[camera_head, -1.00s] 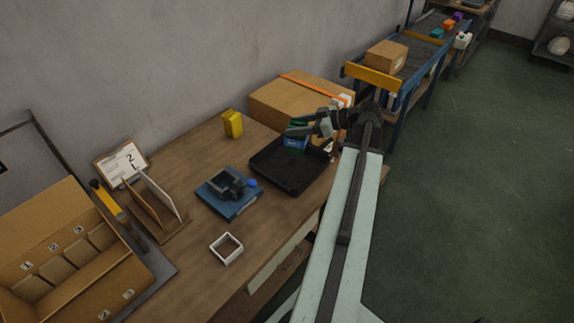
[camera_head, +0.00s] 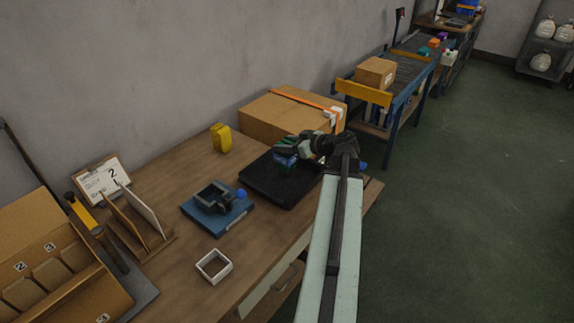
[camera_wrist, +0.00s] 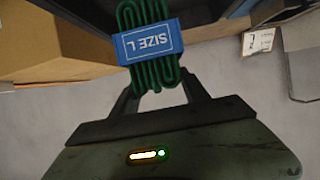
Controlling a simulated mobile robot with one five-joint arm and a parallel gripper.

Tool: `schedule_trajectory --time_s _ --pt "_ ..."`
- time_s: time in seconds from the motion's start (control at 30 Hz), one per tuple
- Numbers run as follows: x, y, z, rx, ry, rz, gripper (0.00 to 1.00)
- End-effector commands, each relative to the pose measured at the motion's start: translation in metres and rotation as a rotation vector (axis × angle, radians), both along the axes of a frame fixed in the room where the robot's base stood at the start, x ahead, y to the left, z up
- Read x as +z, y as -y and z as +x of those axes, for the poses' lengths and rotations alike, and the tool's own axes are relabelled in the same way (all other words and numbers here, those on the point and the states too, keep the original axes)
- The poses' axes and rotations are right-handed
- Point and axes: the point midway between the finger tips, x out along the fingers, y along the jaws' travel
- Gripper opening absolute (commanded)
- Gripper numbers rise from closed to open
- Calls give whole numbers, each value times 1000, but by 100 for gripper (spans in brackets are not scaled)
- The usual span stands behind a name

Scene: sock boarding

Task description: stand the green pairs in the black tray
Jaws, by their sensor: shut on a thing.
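In the head view the gripper (camera_head: 288,149) holds the green pair over the back right part of the black tray (camera_head: 262,187). The tray lies on the wooden table, and its visible front and left floor looks empty. The gripper and arm hide its back right corner. I cannot tell whether the pair touches the tray floor.
A cardboard box with an orange strap (camera_head: 287,116) stands behind the tray. A blue stand with a dark square frame (camera_head: 215,197) is to its left. A white square ring (camera_head: 213,265), a yellow container (camera_head: 220,138), wooden dividers (camera_head: 135,222) and a compartment carton (camera_head: 55,275) also stand there.

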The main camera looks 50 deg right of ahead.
Motion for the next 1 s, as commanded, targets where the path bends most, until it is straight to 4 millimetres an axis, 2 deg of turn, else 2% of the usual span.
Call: schedule_trajectory --time_s 0.03,0.17,0.4,0.63,0.77,0.8,0.87,1.0 --pt "-7 0 0 0 1 0 8" --pt "-8 0 0 1 0 0 8" --pt "-44 -1 0 1 0 0 8" --pt "-40 -1 1 2 0 0 8" --pt "-44 -1 1 2 0 0 8" --pt "-44 -1 1 2 0 0 59" --pt "-43 -1 1 2 0 0 75" --pt "-43 -1 1 3 0 0 75"
